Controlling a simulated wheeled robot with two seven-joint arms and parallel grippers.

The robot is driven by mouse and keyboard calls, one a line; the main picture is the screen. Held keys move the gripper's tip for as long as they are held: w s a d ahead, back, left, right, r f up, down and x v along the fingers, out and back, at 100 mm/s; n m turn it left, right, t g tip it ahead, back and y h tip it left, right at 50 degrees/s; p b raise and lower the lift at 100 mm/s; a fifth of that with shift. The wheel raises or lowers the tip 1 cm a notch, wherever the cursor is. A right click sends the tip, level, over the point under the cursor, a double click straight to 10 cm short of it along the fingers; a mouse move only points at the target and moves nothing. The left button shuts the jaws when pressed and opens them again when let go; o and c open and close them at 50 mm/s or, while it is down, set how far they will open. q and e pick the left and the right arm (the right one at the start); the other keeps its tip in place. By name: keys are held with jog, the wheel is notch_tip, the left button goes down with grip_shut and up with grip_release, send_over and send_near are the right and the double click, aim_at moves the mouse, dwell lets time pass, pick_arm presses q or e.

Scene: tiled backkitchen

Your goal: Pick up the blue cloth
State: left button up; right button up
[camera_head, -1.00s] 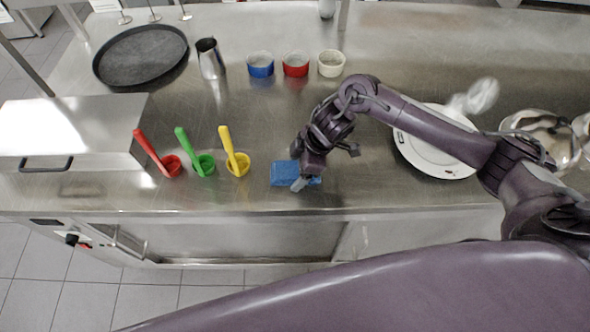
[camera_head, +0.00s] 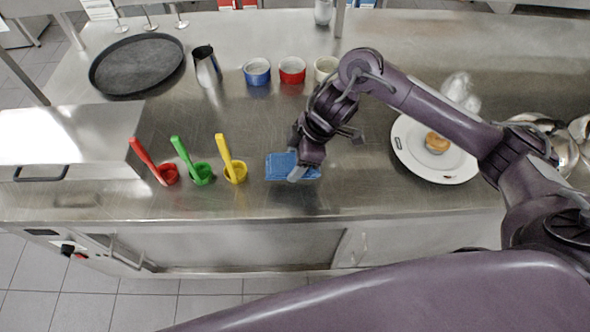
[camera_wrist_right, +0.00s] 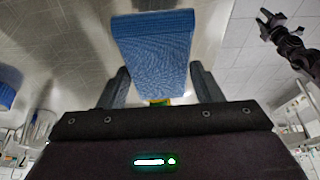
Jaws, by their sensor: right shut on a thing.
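The blue cloth (camera_head: 280,165) is a thick, flat, folded rectangle near the front edge of the steel counter. My right gripper (camera_head: 299,173) is shut on its right side from above. In the right wrist view, the cloth (camera_wrist_right: 155,52) extends out between my right gripper's two fingers (camera_wrist_right: 156,88). The cloth appears slightly above the counter, but the gap is hard to see. My left gripper is outside the head view; a dark gripper at upper right of the wrist view (camera_wrist_right: 272,24) looks like it, and its jaw state is unclear.
Blue (camera_head: 257,73), red (camera_head: 292,71) and white (camera_head: 326,68) bowls stand behind. A white plate (camera_head: 408,150) with a bun (camera_head: 437,143) lies right. Counter around the cloth is clear.

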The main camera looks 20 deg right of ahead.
notch_tip(320, 180, up, 14)
jog(key=p, duration=0.2)
jog(key=shift+f, duration=0.2)
